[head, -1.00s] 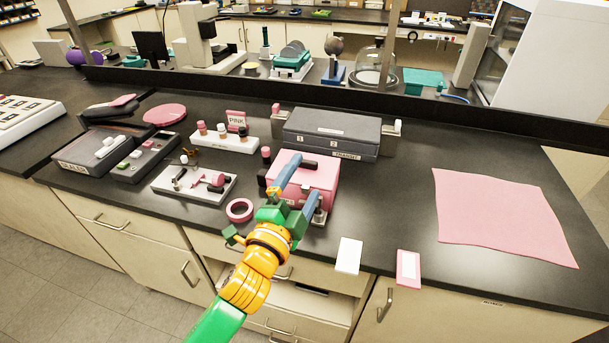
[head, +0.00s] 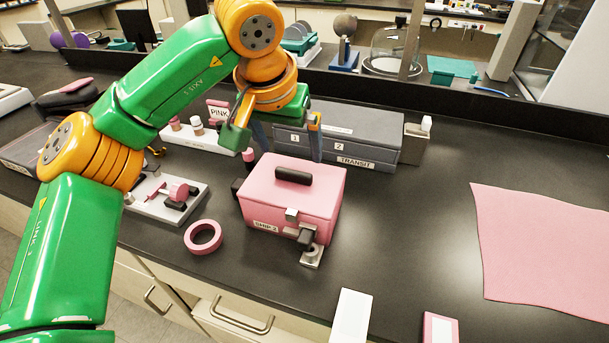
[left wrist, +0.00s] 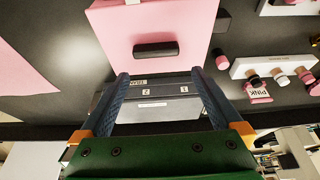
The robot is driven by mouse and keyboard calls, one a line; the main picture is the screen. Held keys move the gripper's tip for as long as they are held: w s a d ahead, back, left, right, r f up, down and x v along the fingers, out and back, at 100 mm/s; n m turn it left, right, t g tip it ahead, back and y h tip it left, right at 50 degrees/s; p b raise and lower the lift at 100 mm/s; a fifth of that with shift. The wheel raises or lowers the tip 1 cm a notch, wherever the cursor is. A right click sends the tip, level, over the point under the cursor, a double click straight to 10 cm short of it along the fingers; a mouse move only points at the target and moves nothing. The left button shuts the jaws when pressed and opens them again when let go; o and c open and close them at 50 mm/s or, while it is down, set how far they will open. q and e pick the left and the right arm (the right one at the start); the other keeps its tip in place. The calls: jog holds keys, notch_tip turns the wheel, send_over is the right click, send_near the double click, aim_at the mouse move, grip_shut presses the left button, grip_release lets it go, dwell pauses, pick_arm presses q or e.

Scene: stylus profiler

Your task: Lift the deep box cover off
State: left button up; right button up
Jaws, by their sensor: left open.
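The pink deep box (head: 265,208) stands on the dark bench with its cover (head: 325,180) on and a black handle (head: 293,176) on top. A dark and metal latch-like piece (head: 308,238) is at its front right corner. In the left wrist view the cover (left wrist: 150,18) and handle (left wrist: 156,49) show beyond my fingertips. My left gripper (head: 288,142) is open and empty, pointing down just behind the pink box, in front of the grey transit box. Its two blue fingers also show in the left wrist view (left wrist: 160,80), apart from the handle. My right gripper is not seen.
The grey transit box (head: 365,135) lies behind the pink box. A pink tape ring (head: 203,237) and a white tray of parts (head: 165,205) are at left. A pink mat (head: 545,250) lies at right. The bench between box and mat is clear.

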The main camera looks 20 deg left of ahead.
aim_at(293, 172)
pick_arm(q)
jog(key=shift+s+d+f, duration=0.1)
jog(key=shift+f, duration=0.25)
jog(key=shift+s+d+f+p, duration=0.1)
jog(key=shift+s+f+p, duration=0.65)
jog(key=shift+f, duration=0.15)
jog(key=x, duration=0.3)
jog(key=shift+w, duration=0.4)
jog(key=shift+s+r, duration=0.1)
jog(key=shift+s, duration=0.05)
jog(key=c, duration=1.1)
jog(key=shift+w+r+b, duration=0.2)
jog(key=shift+r+b, duration=0.2)
jog(key=shift+r, duration=1.15)
jog(key=shift+c, duration=0.3)
jog(key=s+d+r, duration=1)
jog(key=o, duration=0.9)
jog(key=shift+b, duration=0.3)
jog(key=shift+c, duration=0.2)
grip_shut()
notch_tip(293, 172, up, 5)
jog(key=p, duration=0.6)
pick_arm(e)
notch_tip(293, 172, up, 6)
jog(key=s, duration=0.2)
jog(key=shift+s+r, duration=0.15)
